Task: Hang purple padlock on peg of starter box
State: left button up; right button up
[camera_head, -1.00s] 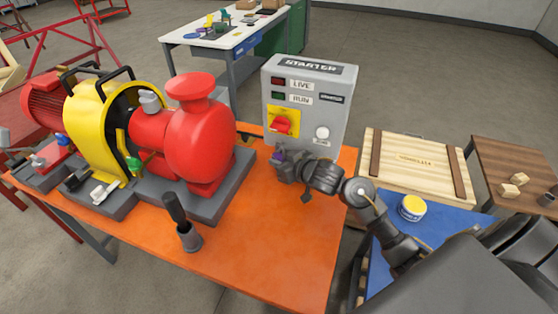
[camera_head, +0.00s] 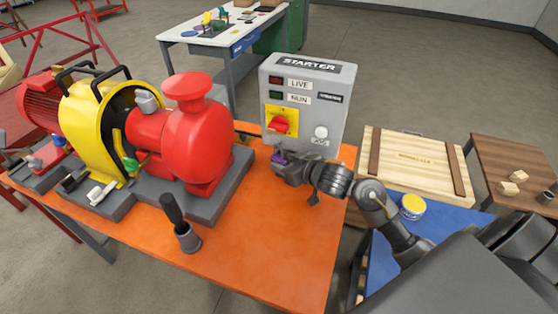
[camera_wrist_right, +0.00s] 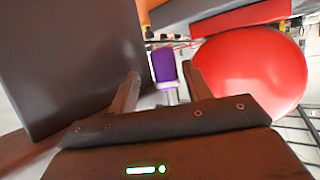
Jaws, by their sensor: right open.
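The grey starter box (camera_head: 308,105) stands at the back right of the orange table, with a yellow and red switch on its front. My right gripper (camera_head: 281,164) is in front of its lower left front. The small purple padlock (camera_head: 279,156) shows at the fingertips. In the right wrist view, the right gripper (camera_wrist_right: 162,80) is open. The purple padlock (camera_wrist_right: 164,65) appears between and just beyond the fingertips, with a gap on each side. The peg cannot be made out, and I cannot tell whether the padlock is on it. My left gripper is not in view.
The red pump (camera_head: 195,140) with its yellow guard (camera_head: 90,125) fills the table's left side. A dark-handled tool in a grey holder (camera_head: 187,238) stands near the front. The orange table (camera_head: 265,245) is clear at front right. A wooden crate (camera_head: 417,160) lies at right.

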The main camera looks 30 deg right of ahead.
jog(key=a+v, duration=0.1)
jog(key=v, duration=0.7)
jog(key=shift+d+r+p, duration=0.2)
jog(key=shift+p, duration=0.15)
jog(key=shift+s, duration=0.1)
